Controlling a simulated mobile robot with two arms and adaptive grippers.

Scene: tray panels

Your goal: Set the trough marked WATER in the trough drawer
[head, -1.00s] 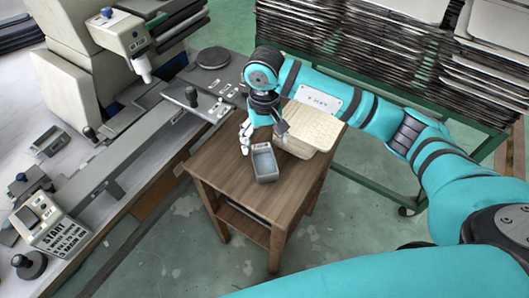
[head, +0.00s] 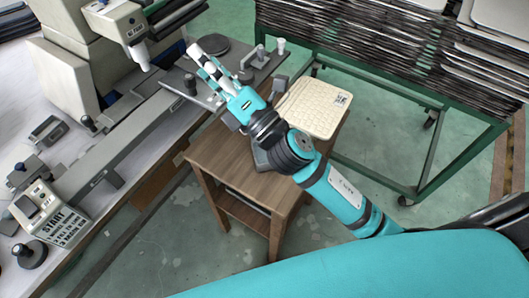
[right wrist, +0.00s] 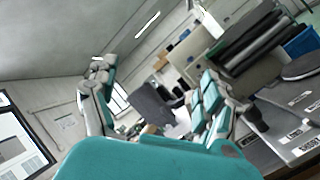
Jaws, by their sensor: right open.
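My right gripper (head: 208,68) is open in the head view, with its fingers over the grey deck of the machine and pointing to the upper left. Its spread fingers (right wrist: 155,112) also show in the right wrist view, with a dark grey shape in the gap behind them. A grey piece (head: 261,159), likely the small grey trough, shows on the wooden table beside my right forearm, which hides most of it. I cannot read any WATER mark or pick out the trough drawer. My left gripper is not in view.
The wooden table (head: 222,160) holds a cream gridded tray (head: 312,108) with a label. A green rack (head: 400,90) of trays stands behind. Labels (right wrist: 295,133) show in the wrist view.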

